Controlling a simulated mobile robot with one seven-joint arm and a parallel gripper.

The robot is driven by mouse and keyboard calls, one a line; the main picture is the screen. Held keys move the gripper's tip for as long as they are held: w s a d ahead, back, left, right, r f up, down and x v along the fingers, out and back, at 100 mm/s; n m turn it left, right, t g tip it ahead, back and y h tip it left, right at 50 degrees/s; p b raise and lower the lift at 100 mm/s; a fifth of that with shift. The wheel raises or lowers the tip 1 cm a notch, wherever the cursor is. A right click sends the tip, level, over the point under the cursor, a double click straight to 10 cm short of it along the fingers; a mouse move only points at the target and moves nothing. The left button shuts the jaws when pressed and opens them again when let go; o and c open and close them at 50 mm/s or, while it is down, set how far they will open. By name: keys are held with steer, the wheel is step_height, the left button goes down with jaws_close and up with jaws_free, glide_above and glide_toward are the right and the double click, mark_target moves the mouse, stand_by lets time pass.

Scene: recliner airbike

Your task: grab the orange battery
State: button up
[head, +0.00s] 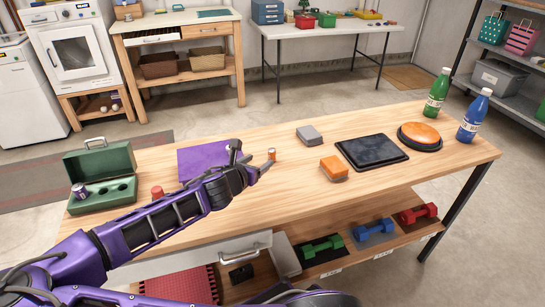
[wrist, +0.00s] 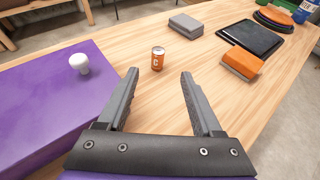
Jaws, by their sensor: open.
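In the head view the battery (head: 272,154) shows just past my gripper (head: 253,160). In the wrist view my gripper (wrist: 160,74) is open and empty. The battery appears just beyond the fingertips, between their lines and not touched.
A purple box (wrist: 40,105) with a white knob (wrist: 79,63) lies left of my gripper. A grey block (head: 309,135), an orange block (head: 333,169) and a black tray (head: 371,152) lie to the right. A green case (head: 98,164) and a red cylinder (head: 157,192) are at left.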

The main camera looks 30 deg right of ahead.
mark_target(271, 151)
steer(key=x, duration=0.6)
steer(key=b+x, duration=0.1)
steer(key=x, duration=0.5)
steer(key=shift+w+d, duration=0.15)
steer(key=shift+w, duration=0.25)
jaws_close()
